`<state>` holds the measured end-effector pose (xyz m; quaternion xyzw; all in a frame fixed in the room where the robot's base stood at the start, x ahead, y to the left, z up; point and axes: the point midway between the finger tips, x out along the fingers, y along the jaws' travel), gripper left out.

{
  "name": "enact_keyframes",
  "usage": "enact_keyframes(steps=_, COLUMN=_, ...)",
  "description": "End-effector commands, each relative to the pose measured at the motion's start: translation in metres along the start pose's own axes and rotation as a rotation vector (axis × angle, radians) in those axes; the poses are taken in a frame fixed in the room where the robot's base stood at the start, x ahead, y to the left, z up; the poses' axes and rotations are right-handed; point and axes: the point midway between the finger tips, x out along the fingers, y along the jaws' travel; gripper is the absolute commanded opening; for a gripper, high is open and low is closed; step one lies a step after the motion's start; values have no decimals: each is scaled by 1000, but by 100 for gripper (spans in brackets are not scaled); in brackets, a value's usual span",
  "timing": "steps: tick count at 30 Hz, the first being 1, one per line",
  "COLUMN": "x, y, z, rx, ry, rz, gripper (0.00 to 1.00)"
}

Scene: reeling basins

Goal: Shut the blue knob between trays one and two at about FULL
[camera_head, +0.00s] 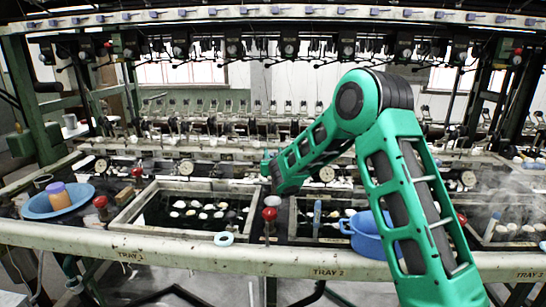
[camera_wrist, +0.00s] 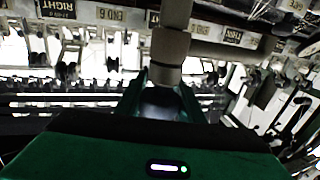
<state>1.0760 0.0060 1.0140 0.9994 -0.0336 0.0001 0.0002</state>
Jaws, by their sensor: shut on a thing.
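My gripper (camera_head: 271,166) reaches down over the strip between the basins of tray one (camera_head: 150,233) and tray two (camera_head: 300,240), behind a red knob (camera_head: 269,213). In the wrist view its green fingers (camera_wrist: 162,100) are closed around a dim grey-blue piece (camera_wrist: 161,97), in the place of the blue knob. In the head view the blue knob is hidden by my gripper. A thick pale pipe (camera_wrist: 168,45) runs up from the fingers in the wrist view. Any FULL mark cannot be read.
A blue pot (camera_head: 366,240) sits on tray two's basin, close to my arm. Dials and reeling machinery stand close behind my gripper.

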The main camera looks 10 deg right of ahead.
Motion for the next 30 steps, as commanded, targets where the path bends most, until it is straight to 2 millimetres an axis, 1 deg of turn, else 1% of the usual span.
enact_keyframes(steps=2, x=0, y=0, z=2, rx=0, ry=-4, rz=0, gripper=12)
enact_keyframes(steps=3, x=0, y=0, z=2, rx=0, ry=-4, rz=0, gripper=40)
enact_keyframes(steps=5, x=0, y=0, z=2, rx=0, ry=-4, rz=0, gripper=53)
enact_keyframes(steps=13, x=0, y=0, z=1, rx=0, ry=-2, rz=0, gripper=53)
enact_keyframes(steps=17, x=-6, y=0, z=1, rx=1, ry=-2, rz=-1, gripper=53)
enact_keyframes(steps=20, x=-18, y=0, z=0, rx=-1, ry=-3, rz=-1, gripper=53)
enact_keyframes(steps=30, x=-80, y=-1, z=1, rx=-2, ry=-4, rz=-3, gripper=53)
